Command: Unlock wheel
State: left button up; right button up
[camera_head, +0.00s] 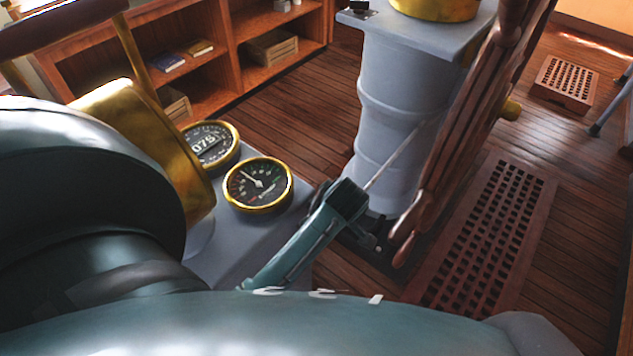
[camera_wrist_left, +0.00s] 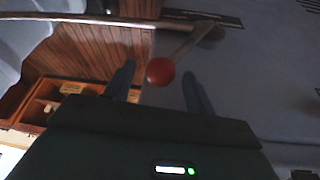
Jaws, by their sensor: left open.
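The wooden ship's wheel (camera_head: 465,125) stands edge-on beside the grey pedestal (camera_head: 400,95) in the head view. A thin light rod (camera_head: 395,158) slants across the pedestal; its lower end is hidden behind my left gripper (camera_head: 348,200). In the left wrist view, a red ball knob (camera_wrist_left: 160,71) sits at the end of a thin rod (camera_wrist_left: 186,46) running up and right to a grey surface. The knob appears between the open fingers of my left gripper (camera_wrist_left: 157,75), with gaps on both sides. I see no contact. The right gripper is not in view.
Two brass-rimmed gauges (camera_head: 258,184) (camera_head: 209,145) sit on a grey console left of my gripper. Wooden shelves (camera_head: 215,65) stand at the back left. A floor grating (camera_head: 485,240) lies beside the wheel. The plank floor between shelves and pedestal is clear.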

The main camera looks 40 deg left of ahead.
pick_arm(q)
jog(key=shift+c, duration=0.3)
grip_shut()
dwell(0.4)
